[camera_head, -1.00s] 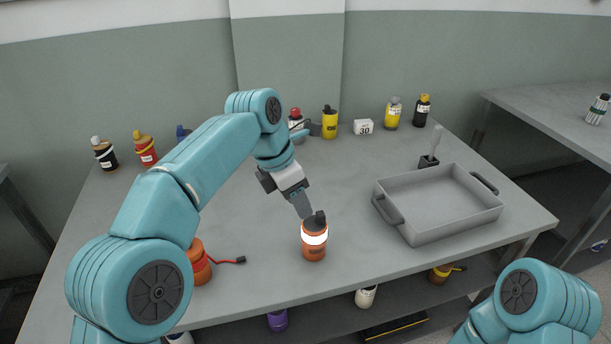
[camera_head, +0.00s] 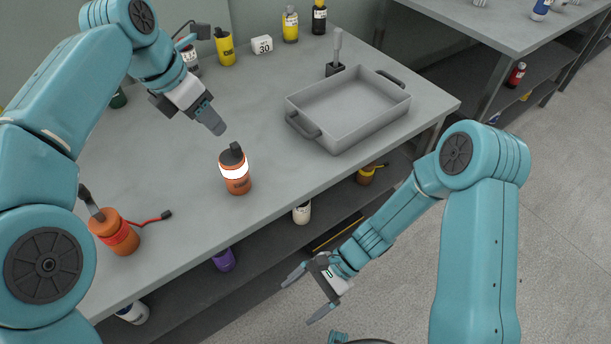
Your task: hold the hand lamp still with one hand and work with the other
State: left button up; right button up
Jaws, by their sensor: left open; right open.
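The hand lamp appears to be the orange cylinder (camera_head: 237,187) with a bright white band and a black top. It stands upright near the front edge of the grey bench. My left gripper (camera_head: 207,117) is open and empty, above and left of the lamp in the picture, clear of its top. My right gripper (camera_head: 303,299) is open and empty, in front of the bench and below its top edge in the picture.
A grey tray (camera_head: 352,122) with dark handles sits on the right of the bench (camera_head: 270,130). An orange container (camera_head: 122,240) with a red lead stands at left. A shelf with bottles runs underneath.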

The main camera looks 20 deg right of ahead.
jog(key=w+r+m+t+y, duration=0.6)
jog(key=w+r, duration=0.5)
jog(key=r, duration=0.2)
jog(key=m+t, duration=0.4)
jog(key=t, duration=0.1)
send_near(247, 171)
jog(key=shift+h, duration=0.3)
jog(key=x, duration=1.3)
jog(key=shift+s+r, duration=0.1)
jog(key=shift+r, duration=0.05)
jog(key=c, duration=1.1)
pick_arm(q)
jog(key=shift+o, duration=0.8)
pick_arm(e)
jog(key=shift+c, duration=0.2)
pick_arm(q)
jog(key=d+f, duration=0.1)
jog(key=f, duration=0.2)
jog(key=w+d+f+m, duration=0.1)
jog(key=f, duration=0.2)
jog(key=d+f+m, duration=0.1)
jog(key=f, duration=0.2)
jog(key=shift+w+d+h, duration=0.1)
jog(key=shift+w+h, duration=0.2)
jog(key=shift+w, duration=0.05)
